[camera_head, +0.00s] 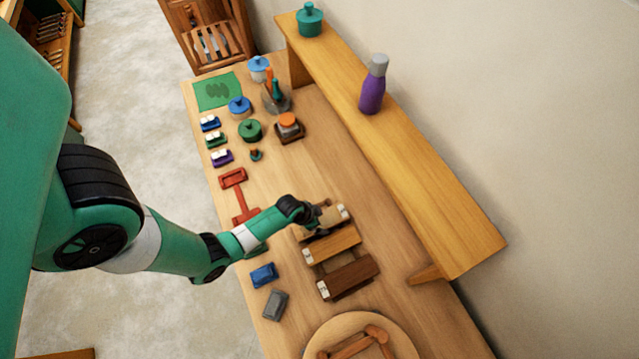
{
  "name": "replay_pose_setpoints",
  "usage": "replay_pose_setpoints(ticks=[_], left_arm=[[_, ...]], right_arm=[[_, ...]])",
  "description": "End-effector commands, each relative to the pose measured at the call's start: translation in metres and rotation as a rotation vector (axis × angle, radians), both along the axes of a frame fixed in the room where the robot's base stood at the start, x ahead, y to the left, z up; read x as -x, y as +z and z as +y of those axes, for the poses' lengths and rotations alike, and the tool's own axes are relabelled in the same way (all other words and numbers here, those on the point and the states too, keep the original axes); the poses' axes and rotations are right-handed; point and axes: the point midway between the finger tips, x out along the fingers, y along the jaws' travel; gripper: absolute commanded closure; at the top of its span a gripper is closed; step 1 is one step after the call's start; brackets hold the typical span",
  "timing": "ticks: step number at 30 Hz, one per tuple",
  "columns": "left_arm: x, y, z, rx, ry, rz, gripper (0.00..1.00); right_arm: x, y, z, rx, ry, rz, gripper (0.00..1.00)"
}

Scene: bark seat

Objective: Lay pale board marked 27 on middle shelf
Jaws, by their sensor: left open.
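Three short wooden boards lie side by side on the table, each with a small white mark at one end; the numbers are too small to read. The pale board (328,219) is farthest back and partly hidden by my left gripper. A mid-brown board (334,244) lies in the middle and a dark brown board (350,278) is nearest. My left gripper (316,228) is open, with its fingers at the pale board; I cannot tell whether they touch it. My right gripper is not in view. I cannot tell which surface is the middle shelf.
A long raised wooden shelf (425,190) along the wall bears a purple bottle (372,92) and a teal pot (309,20). Blue (263,275) and grey (275,304) blocks lie at the front-left edge. A round board (335,330) is nearest. Several pots and small blocks fill the far end.

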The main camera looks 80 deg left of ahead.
Motion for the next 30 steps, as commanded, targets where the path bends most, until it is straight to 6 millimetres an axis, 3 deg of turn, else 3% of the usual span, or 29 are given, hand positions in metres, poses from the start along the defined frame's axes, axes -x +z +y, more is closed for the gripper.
replay_pose_setpoints(ticks=[4, 9, 15, 30], left_arm=[[0.010, 0.031, -0.002, 0.000, 0.002, -0.001, 0.00], [0.025, 0.073, -0.005, 0.000, 0.002, 0.001, 0.00], [0.039, 0.103, -0.008, 0.000, 0.001, 0.001, 0.00], [0.044, 0.108, -0.009, 0.000, 0.000, 0.000, 0.00]], right_arm=[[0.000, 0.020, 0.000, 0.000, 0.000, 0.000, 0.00], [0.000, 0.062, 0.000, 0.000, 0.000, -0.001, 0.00], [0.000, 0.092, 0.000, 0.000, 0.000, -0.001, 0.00], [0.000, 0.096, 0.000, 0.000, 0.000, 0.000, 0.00]])
